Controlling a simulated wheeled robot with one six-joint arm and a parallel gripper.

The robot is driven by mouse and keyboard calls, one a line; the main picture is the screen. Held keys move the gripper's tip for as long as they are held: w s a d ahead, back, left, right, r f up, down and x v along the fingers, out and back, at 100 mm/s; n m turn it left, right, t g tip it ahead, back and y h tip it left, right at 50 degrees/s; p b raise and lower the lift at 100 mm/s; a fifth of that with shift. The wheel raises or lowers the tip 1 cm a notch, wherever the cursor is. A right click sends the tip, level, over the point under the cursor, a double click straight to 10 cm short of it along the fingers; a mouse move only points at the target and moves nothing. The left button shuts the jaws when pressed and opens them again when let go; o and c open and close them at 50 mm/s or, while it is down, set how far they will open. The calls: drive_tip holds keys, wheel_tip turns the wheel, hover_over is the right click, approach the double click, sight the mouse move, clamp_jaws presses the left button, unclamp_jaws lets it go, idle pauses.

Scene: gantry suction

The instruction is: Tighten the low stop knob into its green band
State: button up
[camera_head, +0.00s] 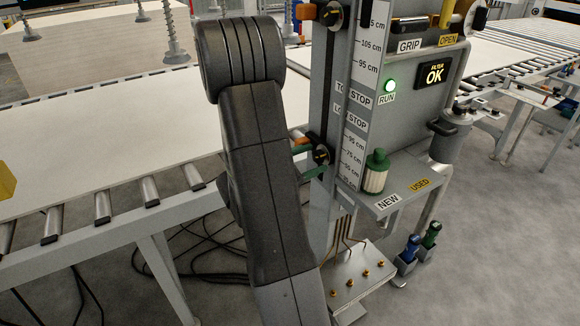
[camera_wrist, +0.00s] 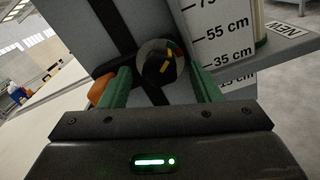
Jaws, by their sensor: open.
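The low stop knob (camera_head: 321,154) is a dark round knob on the grey post (camera_head: 322,90), beside the LOW STOP label (camera_head: 350,117). In the wrist view the knob (camera_wrist: 158,72) has a yellow mark on its dark hub. Small orange and green patches (camera_wrist: 179,63) show on the grey disc behind it, at the upper right. The yellow mark appears apart from the green patch. My gripper (camera_wrist: 162,78) is open, its two green fingers on either side of the knob. I cannot tell whether they touch it. In the head view my arm partly hides the gripper (camera_head: 307,158).
An orange block (camera_wrist: 103,88) sits left of the knob. A shelf (camera_head: 410,190) with a green-capped filter (camera_head: 376,172) juts out to the right. The top stop knob (camera_head: 335,15) is higher on the post. A roller conveyor (camera_head: 102,207) carrying a pale board lies left.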

drive_tip(key=b+v, duration=0.1)
drive_tip(key=v, duration=1.2)
drive_tip(key=p+x, duration=0.1)
drive_tip(key=x, duration=1.2)
drive_tip(key=shift+w+d, duration=0.2)
drive_tip(key=shift+d, duration=0.05)
drive_tip(key=shift+a, duration=0.1)
idle(0.4)
drive_tip(key=b+v, duration=0.1)
drive_tip(key=v, duration=1.3)
drive_tip(key=p+x, duration=0.1)
drive_tip(key=x, duration=1.3)
drive_tip(key=shift+d, duration=0.2)
drive_tip(key=shift+r+p, duration=0.25)
drive_tip(key=shift+p, duration=0.55)
drive_tip(key=n+p, duration=0.2)
drive_tip(key=p, duration=0.1)
drive_tip(key=shift+a, duration=0.1)
drive_tip(key=b+v, duration=0.2)
drive_tip(key=v, duration=1.1)
drive_tip(key=shift+f, duration=0.25)
